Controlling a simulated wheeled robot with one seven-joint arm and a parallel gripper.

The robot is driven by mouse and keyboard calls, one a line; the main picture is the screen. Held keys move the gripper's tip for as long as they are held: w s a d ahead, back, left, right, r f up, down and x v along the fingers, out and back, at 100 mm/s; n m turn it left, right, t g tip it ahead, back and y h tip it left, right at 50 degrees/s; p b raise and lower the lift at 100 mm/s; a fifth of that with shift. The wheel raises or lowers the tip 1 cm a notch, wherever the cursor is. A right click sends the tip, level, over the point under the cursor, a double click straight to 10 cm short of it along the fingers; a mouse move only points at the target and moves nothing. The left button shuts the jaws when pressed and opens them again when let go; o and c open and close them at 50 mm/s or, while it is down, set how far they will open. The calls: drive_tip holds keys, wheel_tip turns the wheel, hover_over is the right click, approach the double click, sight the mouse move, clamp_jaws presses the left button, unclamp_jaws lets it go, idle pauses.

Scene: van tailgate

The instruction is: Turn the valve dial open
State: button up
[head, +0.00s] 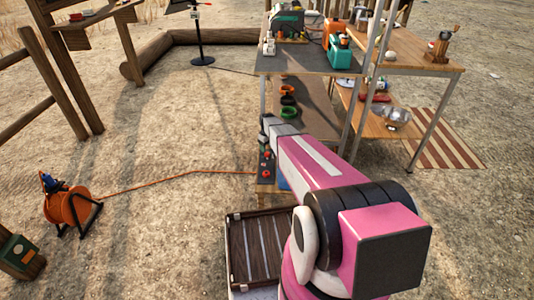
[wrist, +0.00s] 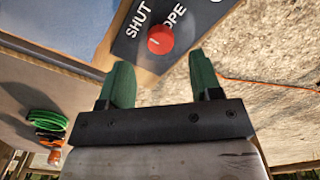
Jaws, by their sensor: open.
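The valve dial (wrist: 160,39) is a round red knob on a dark label plate (wrist: 128,42) at the top of the wrist view. The word SHUT is printed to its left and OPE, cut short, above right. A short pale mark shows on the dial's left part. My gripper (wrist: 160,66) has two green fingers spread apart with nothing between them. The dial appears just beyond the fingertips, between their lines; the remaining gap is hard to judge. In the head view a dark panel with red knobs (head: 266,167) stands beside my arm; I cannot tell which knob is the dial.
A workbench (head: 300,61) with tools and bottles stands behind my arm. A slatted wooden crate (head: 230,250) is low in front. An orange hose reel (head: 70,208) sits at left, its hose crossing the ground to the panel. The sandy ground at left is mostly clear.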

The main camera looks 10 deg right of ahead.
sight(267, 153)
drive_tip(key=shift+f, duration=2.35)
drive_tip(key=c, duration=0.9)
